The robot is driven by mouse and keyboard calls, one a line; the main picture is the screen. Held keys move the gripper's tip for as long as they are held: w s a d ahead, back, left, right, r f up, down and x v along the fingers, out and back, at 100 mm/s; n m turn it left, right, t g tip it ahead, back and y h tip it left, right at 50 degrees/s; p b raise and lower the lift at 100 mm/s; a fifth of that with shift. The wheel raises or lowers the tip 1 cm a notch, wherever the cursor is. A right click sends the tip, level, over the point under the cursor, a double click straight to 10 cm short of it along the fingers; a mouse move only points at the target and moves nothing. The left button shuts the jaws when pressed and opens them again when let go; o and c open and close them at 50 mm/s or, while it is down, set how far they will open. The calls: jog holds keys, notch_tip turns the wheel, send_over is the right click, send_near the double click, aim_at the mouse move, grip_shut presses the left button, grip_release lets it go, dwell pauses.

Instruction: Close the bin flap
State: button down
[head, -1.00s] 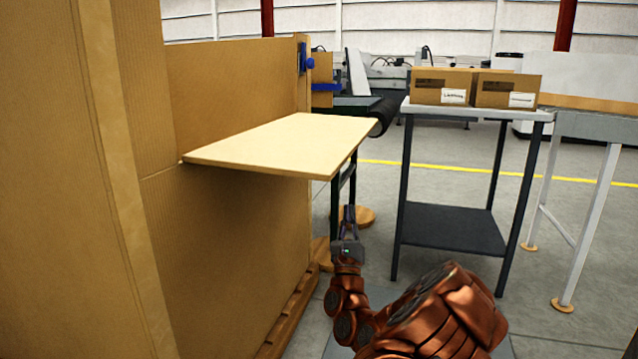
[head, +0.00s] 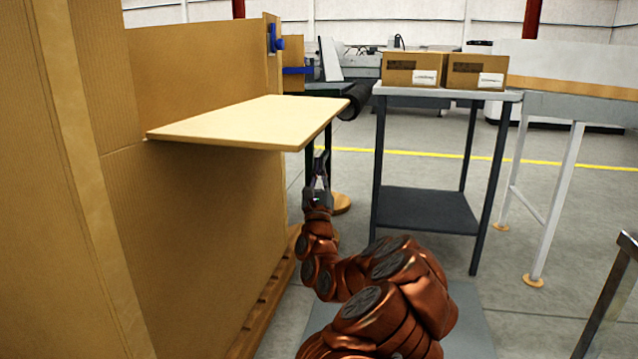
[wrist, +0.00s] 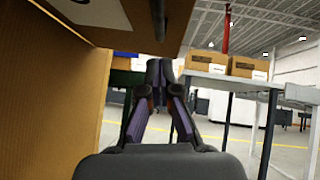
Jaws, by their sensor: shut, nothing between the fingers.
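The bin flap (head: 250,122) is a pale tan board standing out flat from the side of the large cardboard bin (head: 185,235) in the head view. It lies roughly level. My gripper (head: 320,160) is just below the flap's outer right edge, pointing up and away. In the wrist view my gripper (wrist: 160,75) shows with its fingertips together and nothing between them. The flap's underside (wrist: 150,20) is above it, and the bin wall (wrist: 50,90) is to its left. I cannot tell whether the fingers touch the flap.
A side table (head: 430,92) with two labelled cardboard boxes (head: 413,69) stands to the right of the flap. A dark conveyor end (head: 357,98) is behind the flap. A wooden pallet (head: 265,310) edges the bin's base. Open floor lies between bin and table.

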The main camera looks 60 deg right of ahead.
jog(key=r, duration=0.1)
jog(key=r+b, duration=0.1)
jog(key=r, duration=0.1)
jog(key=w+r+b, duration=0.1)
jog(key=r, duration=0.1)
jog(key=shift+d, duration=0.25)
dwell(0.3)
